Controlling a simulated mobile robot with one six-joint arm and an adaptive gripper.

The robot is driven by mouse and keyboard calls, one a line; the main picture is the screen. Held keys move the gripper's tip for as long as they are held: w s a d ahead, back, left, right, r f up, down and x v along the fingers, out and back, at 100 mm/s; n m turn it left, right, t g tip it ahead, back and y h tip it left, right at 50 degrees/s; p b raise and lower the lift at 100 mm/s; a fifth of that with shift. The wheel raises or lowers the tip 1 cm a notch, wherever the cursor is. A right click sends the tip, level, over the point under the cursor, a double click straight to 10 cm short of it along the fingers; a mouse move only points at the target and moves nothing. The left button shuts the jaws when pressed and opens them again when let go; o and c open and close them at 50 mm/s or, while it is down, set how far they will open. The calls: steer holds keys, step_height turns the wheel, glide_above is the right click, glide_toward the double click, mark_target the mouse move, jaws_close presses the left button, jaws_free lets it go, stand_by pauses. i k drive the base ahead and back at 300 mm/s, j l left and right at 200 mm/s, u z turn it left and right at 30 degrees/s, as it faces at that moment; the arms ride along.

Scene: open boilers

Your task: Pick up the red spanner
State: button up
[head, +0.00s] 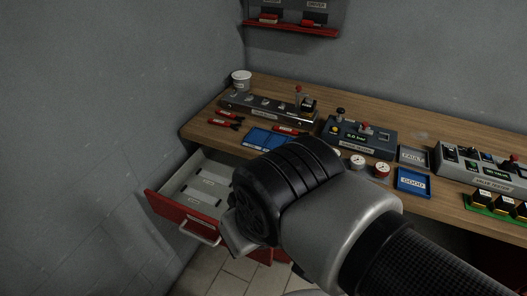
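Several red-handled tools lie on the left of the wooden bench: an upper one (229,114), a lower one (222,123) and one beside the blue mat (287,130). They are too small for me to tell which is the red spanner. My gripper (237,241) hangs in front of the bench, over the right side of the open drawer (180,211). My wrist hides most of it, so its opening and anything in it cannot be seen.
The drawer has a red front and sticks out at the left. The blue mat (262,138), a control box (357,137), a blue GOOD tray (412,183) and a grey FAULT tray (413,156) are on the bench. A white cup (241,80) stands at the back corner. Walls close the left and back.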

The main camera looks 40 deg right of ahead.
mark_target(282, 130)
steer(key=i+l+z, duration=0.1)
steer(key=l, duration=0.35)
steer(key=i+l+z, duration=0.1)
steer(key=l, duration=0.3)
steer(key=i+l, duration=0.1)
steer(key=l, duration=0.3)
steer(key=i, duration=0.5)
steer(key=l+z, duration=0.05)
